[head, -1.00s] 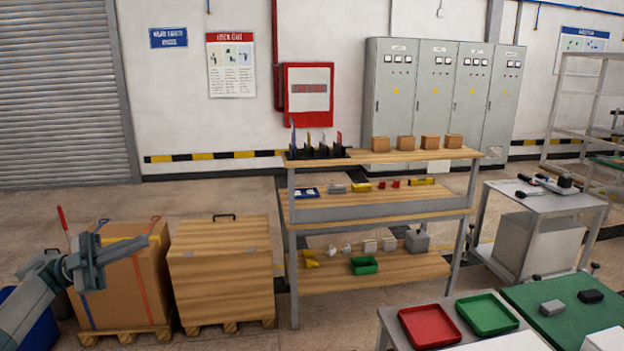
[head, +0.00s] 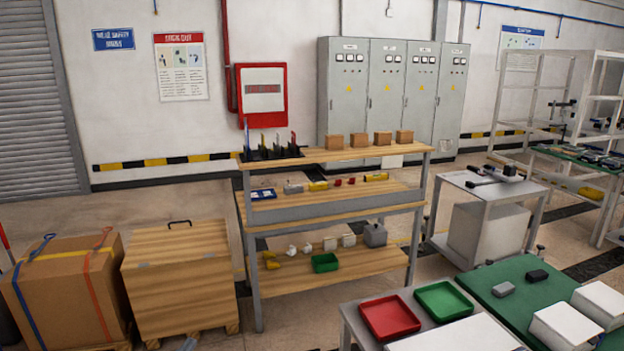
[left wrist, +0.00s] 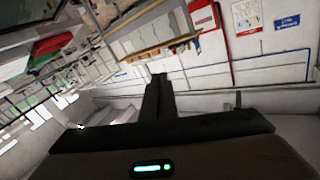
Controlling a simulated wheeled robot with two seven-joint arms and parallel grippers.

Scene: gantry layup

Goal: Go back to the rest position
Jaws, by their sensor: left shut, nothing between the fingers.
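My left gripper (left wrist: 158,80) shows in the left wrist view with its dark fingers together and nothing between them. It points out into open air, with the room strongly tilted behind it. In the head view only a small grey piece, probably of my left arm, shows at the bottom edge, in front of the wooden crate (head: 180,285). My right gripper is in neither view.
A three-level wooden shelf (head: 330,262) with small parts stands in the middle. A cardboard box (head: 62,290) is at left. A red tray (head: 388,318) and a green tray (head: 443,300) lie on a table at front right, beside a green mat (head: 515,300).

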